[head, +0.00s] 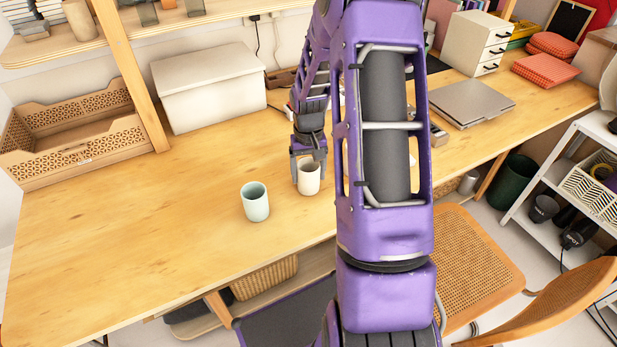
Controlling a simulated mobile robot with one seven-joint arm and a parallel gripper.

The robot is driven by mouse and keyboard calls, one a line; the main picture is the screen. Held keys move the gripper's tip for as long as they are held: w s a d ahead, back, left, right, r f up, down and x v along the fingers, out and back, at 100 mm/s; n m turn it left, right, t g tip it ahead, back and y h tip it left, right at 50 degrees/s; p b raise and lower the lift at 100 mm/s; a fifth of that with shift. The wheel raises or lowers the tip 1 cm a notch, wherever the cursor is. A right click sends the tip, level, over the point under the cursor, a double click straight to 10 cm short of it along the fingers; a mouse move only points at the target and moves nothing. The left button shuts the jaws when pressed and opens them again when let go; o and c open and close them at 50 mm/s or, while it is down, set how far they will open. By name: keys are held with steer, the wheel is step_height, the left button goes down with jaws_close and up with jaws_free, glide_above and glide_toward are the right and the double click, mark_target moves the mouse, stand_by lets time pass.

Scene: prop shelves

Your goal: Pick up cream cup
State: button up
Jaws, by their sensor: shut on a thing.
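The cream cup (309,182) is upright at the middle of the wooden table (130,220), near its front edge. My gripper (308,164) points down over it and is shut on its rim. The gripper and arm hide part of the cup's top. I cannot tell whether the cup's base touches the table.
A pale green cup (255,202) stands just left of the cream cup. A white lidded box (208,88) and a wooden crate (75,150) stand behind. A laptop (472,103) lies at right. The table's left front is clear. A cane chair (470,260) stands in front.

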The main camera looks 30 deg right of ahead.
step_height(320, 180, up, 9)
step_height(320, 180, down, 7)
steer(key=shift+r+b, duration=0.1)
steer(key=shift+b, duration=0.4)
steer(key=shift+f+m, duration=0.2)
steer(key=shift+m, duration=0.1)
steer(key=m+b, duration=0.1)
steer(key=m, duration=0.3)
steer(key=shift+m+b, duration=0.3)
steer(key=m+b, duration=0.1)
steer(key=m, duration=0.4)
steer(key=shift+m, duration=0.3)
steer(key=m+b, duration=0.1)
steer(key=m, duration=0.4)
steer(key=m+b, duration=0.1)
steer(key=m, duration=0.5)
steer(key=shift+m, duration=0.9)
steer(key=m, duration=0.3)
steer(key=m+p, duration=0.1)
steer(key=m, duration=0.1)
steer(key=shift+r, duration=0.3)
steer(key=m+p, duration=0.2)
steer(key=m, duration=0.1)
steer(key=shift+m, duration=0.4)
steer(key=m+p, duration=0.2)
steer(key=m, duration=0.1)
steer(key=shift+f+b, duration=0.3)
steer(key=shift+f, duration=0.7)
